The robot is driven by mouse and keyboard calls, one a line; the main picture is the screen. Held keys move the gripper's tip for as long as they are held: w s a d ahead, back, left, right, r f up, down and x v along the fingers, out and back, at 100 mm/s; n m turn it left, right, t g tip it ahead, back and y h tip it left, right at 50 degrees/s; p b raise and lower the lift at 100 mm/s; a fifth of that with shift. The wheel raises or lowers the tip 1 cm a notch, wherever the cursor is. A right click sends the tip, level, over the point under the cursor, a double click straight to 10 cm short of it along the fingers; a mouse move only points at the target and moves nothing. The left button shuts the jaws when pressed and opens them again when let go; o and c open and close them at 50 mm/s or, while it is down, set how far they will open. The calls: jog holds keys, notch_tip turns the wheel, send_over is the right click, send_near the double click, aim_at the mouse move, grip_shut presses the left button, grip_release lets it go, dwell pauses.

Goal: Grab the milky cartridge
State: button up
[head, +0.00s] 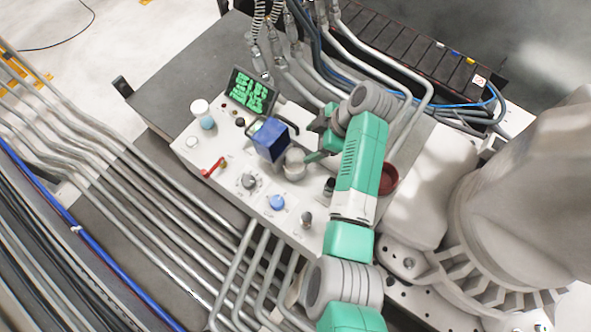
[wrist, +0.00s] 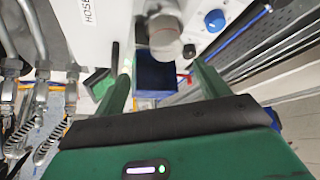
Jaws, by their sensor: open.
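The blue box (wrist: 156,73) also lies between the fingers in that view. My gripper (head: 313,141) is open and empty, close to the right of the cylinder, with a visible gap. In the wrist view the green fingers (wrist: 160,82) are spread wide.
A white-topped, bluish container (head: 205,118) stands at the panel's left. A green-text screen (head: 250,92), red lever (head: 212,167), blue knob (head: 277,202) and dark knob (head: 250,181) surround the box. A red cup (head: 388,180) is beside my arm. Pipes border the panel.

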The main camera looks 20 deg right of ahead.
aim_at(298, 155)
jog(key=shift+y, duration=0.3)
jog(key=x, duration=0.6)
jog(key=s+b+x, duration=0.1)
jog(key=x, duration=0.2)
jog(key=shift+s+f, duration=0.1)
jog(key=shift+f, duration=0.05)
jog(key=c, duration=1.2)
